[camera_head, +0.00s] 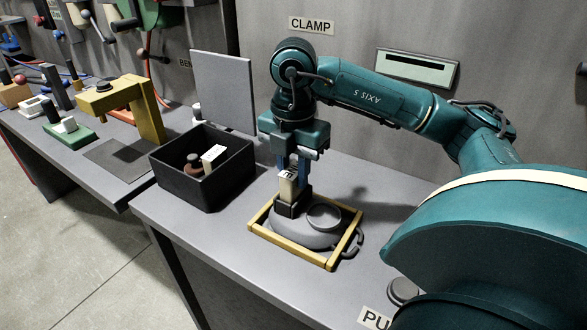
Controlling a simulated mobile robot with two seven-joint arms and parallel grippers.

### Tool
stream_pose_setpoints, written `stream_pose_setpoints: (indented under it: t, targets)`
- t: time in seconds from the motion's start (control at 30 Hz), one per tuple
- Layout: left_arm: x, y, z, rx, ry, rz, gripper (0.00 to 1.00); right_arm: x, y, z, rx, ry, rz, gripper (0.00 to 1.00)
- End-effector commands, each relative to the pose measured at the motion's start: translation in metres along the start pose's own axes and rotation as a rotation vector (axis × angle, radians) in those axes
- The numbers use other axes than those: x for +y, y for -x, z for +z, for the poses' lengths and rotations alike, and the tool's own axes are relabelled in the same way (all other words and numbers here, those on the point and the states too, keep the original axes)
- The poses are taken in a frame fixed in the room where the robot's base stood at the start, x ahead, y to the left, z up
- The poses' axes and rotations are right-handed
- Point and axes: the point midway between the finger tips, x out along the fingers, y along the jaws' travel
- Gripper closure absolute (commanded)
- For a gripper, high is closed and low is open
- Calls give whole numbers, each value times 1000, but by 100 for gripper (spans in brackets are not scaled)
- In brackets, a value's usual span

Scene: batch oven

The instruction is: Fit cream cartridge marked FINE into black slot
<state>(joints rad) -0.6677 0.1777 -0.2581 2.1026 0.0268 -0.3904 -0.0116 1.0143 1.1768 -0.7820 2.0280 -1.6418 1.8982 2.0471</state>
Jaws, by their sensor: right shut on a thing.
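My right gripper (291,170) points down and is shut on a cream cartridge (288,188) with a small white label at its top. The label's lettering is too small to read. The cartridge stands upright at the black slot (293,206), a dark block on the grey fixture. Its lower end meets the slot's top edge in this view; I cannot tell how deep it sits. My left gripper is not in view.
A yellow frame (291,251) surrounds the grey round fixture (310,235). A black bin (187,184) to the left holds another cream piece (213,157) and a dark knobbed item (194,165). A grey upright panel (223,90) stands behind it. The bench front left of the frame is clear.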

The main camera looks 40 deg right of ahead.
Motion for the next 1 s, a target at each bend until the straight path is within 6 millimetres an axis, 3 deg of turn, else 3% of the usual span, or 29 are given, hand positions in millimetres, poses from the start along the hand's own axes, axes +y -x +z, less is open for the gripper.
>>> stream_pose_setpoints:
  t: [0.27, 0.3, 0.6, 1.0]
  targets:
    - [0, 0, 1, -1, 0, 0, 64, 0, 0, 0, 0, 0, 0, 98]
    - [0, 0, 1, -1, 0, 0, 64, 0, 0, 0, 0, 0, 0, 74]
    - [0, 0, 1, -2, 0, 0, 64, 0, -1, 0, 0, 0, 0, 50]
    - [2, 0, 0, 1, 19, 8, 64, 0, -1, 0, 0, 0, 0, 50]
